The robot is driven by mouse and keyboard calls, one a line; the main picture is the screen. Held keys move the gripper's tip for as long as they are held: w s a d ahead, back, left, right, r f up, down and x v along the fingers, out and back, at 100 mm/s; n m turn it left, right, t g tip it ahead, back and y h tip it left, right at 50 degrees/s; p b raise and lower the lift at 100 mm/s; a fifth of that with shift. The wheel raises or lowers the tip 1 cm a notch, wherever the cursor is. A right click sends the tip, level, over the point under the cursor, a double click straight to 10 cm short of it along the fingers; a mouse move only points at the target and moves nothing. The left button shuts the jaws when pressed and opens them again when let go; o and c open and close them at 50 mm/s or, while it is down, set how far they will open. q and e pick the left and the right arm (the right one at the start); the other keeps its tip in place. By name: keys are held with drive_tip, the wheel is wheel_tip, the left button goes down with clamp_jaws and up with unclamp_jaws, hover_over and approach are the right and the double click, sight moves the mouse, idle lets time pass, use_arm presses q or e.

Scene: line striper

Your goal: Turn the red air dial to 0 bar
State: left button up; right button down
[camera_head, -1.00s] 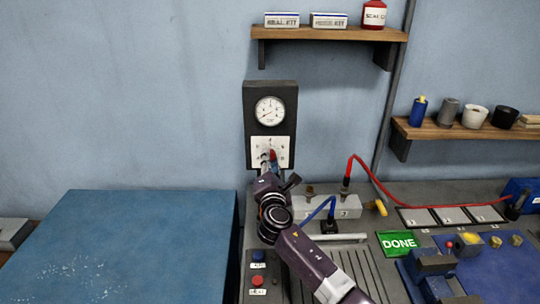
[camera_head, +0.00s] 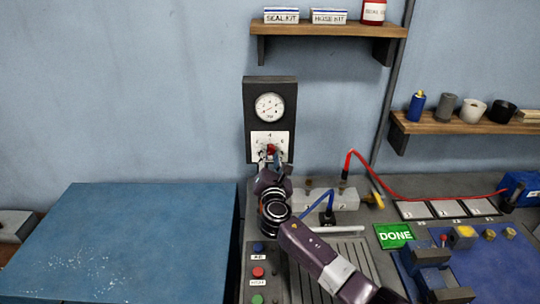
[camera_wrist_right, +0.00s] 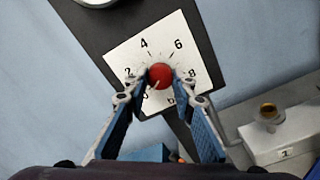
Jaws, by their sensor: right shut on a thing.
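The red air dial (camera_head: 270,149) is a round knob on a white scale plate (camera_wrist_right: 118,55) on the dark wall panel. My right gripper (camera_wrist_right: 160,79) is shut on the dial, with one finger on each side of it. A pale mark on the knob points to the lower left in the right wrist view, near the scale's low end. The number there is partly hidden by a finger; 2, 4, 6 and 8 show. A round white gauge (camera_head: 269,107) sits above the plate; its needle is too small to read. My left gripper is not in view.
A grey block (camera_head: 343,198) with fittings and a blue hose stands right of my right arm. A green DONE sign (camera_head: 395,236) and coloured buttons (camera_head: 258,272) lie on the bench. A blue surface (camera_head: 130,240) is at left. A shelf (camera_head: 330,30) hangs above.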

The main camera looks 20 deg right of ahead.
drive_tip(key=shift+w+d+r, duration=0.1)
drive_tip(key=shift+d+r, duration=0.1)
drive_tip(key=shift+r, duration=0.3)
drive_tip(key=c, duration=1.8)
unclamp_jaws()
drive_tip(key=shift+f, duration=0.1)
drive_tip(key=shift+o, duration=0.9)
drive_tip(key=shift+f, duration=0.3)
drive_tip(key=shift+s+a+f, duration=0.1)
drive_tip(key=shift+s+a, duration=0.15)
drive_tip(key=shift+s, duration=0.2)
drive_tip(key=v, duration=1.1)
